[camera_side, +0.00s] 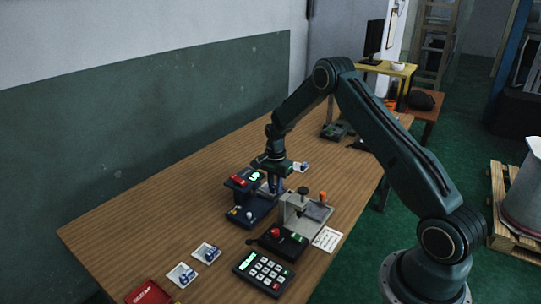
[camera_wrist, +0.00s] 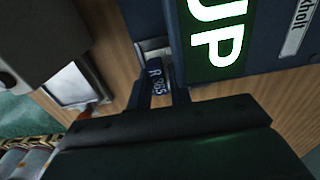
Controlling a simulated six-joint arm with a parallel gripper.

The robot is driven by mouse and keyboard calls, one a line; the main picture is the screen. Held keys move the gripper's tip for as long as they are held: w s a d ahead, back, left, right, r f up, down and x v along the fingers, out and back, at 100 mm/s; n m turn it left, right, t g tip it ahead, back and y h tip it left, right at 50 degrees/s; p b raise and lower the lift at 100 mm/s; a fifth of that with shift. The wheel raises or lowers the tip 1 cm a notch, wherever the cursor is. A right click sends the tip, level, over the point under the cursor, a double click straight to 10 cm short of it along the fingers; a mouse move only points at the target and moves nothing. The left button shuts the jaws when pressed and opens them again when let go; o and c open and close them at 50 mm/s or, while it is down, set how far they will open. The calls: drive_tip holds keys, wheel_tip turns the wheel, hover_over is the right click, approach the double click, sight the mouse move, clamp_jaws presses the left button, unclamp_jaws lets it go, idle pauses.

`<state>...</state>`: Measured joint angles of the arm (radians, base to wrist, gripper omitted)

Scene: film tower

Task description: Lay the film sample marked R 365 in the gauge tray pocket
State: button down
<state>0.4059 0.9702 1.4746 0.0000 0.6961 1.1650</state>
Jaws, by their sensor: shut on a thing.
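The film sample marked R 365 (camera_wrist: 156,80) is a small dark blue piece with white lettering, between the two fingers of my gripper (camera_wrist: 159,92) in the wrist view. My gripper (camera_side: 271,186) is shut on it, close beside the dark blue gauge (camera_side: 240,203) in the side view. The gauge shows a green lit "UP" display (camera_wrist: 215,30). A pale grey recess (camera_wrist: 152,45) lies just beyond the sample in the wrist view. I cannot tell whether it is the tray pocket or whether the sample touches it. My gripper hides part of the gauge tray in the side view.
A grey fixture (camera_side: 297,208) with an orange knob stands close to the right of the gauge. A keypad (camera_side: 263,271), white cards with blue pieces (camera_side: 206,253) and a red tray (camera_side: 148,292) lie nearer the camera. The table's left part is clear.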

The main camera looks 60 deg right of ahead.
drive_tip(key=shift+f, duration=0.2)
idle(0.5)
drive_tip(key=c, duration=0.6)
unclamp_jaws()
drive_tip(key=shift+c, duration=0.2)
drive_tip(key=shift+r, duration=0.1)
drive_tip(key=shift+r, duration=3.4)
